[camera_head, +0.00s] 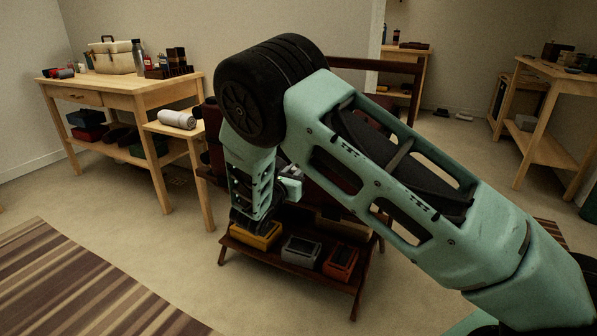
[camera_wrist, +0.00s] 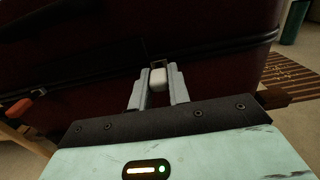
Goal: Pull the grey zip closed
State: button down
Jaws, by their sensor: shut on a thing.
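In the wrist view, my gripper (camera_wrist: 158,90) is shut on a small pale grey zip pull (camera_wrist: 158,78), which sits between the two fingers. The dark red suitcase (camera_wrist: 130,30) fills the upper part of this view, and a dark zip line (camera_wrist: 215,52) runs across its side. In the head view, my own arm covers most of the suitcase and the fingers. Only dark red parts show around the arm. How far the zip is open cannot be told.
An orange tab (camera_wrist: 18,108) shows at the left in the wrist view. A wooden workbench (camera_head: 125,88) stands at the left. Floor is clear at the front.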

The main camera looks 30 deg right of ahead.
jog(key=c, duration=1.3)
grip_release()
jog(key=shift+w+a, duration=0.15)
jog(key=p+v, duration=0.3)
jog(key=v, duration=1.4)
jog(key=shift+a+p, duration=0.15)
jog(key=shift+p, duration=0.25)
